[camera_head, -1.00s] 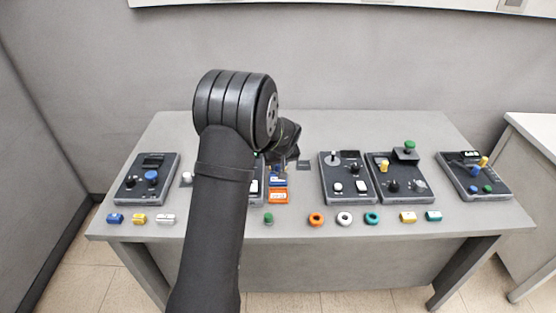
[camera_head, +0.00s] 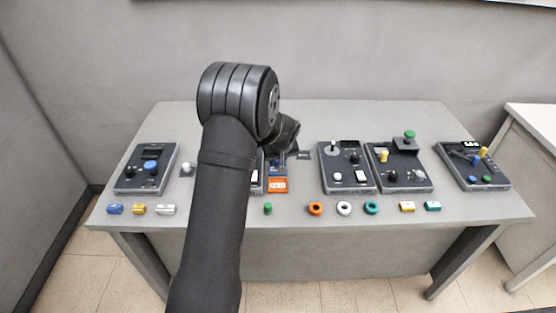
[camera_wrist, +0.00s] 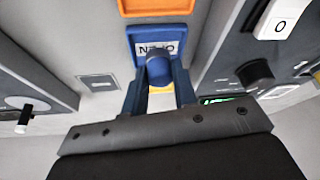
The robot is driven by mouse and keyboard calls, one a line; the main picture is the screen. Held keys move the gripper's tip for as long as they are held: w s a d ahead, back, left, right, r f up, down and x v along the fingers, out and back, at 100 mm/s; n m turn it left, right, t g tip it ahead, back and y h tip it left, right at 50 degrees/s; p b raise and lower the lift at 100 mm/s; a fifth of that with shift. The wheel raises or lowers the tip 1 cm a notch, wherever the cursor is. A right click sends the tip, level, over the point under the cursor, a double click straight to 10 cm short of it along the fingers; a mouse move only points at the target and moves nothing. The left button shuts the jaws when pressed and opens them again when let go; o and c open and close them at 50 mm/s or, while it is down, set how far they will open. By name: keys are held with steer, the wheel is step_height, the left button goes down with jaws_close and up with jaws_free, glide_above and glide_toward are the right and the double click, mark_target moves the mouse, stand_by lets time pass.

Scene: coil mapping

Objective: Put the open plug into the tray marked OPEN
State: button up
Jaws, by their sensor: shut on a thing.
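My gripper (camera_wrist: 158,82) is shut on a blue plug (camera_wrist: 158,66), seen end-on between its fingertips in the wrist view. Just beyond the plug is a blue tray (camera_wrist: 133,33) with a white label. The label is upside down and partly covered by the plug; the letters that show fit OPEN. The plug overlaps the tray in this view, and I cannot tell whether they touch. In the head view the blue tray (camera_head: 277,170) shows behind an orange tray (camera_head: 278,187). My arm hides the gripper and plug there.
Control panels stand on both sides (camera_head: 148,168) (camera_head: 346,168). Several small coloured parts, one a green plug (camera_head: 268,208), line the table's front edge.

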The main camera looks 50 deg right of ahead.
steer(key=shift+f, duration=0.55)
stand_by(0.9)
steer(key=o, duration=1.5)
steer(key=shift+o, duration=0.2)
steer(key=shift+r, duration=3.55)
steer(key=shift+f, duration=3.55)
steer(key=shift+r, duration=0.1)
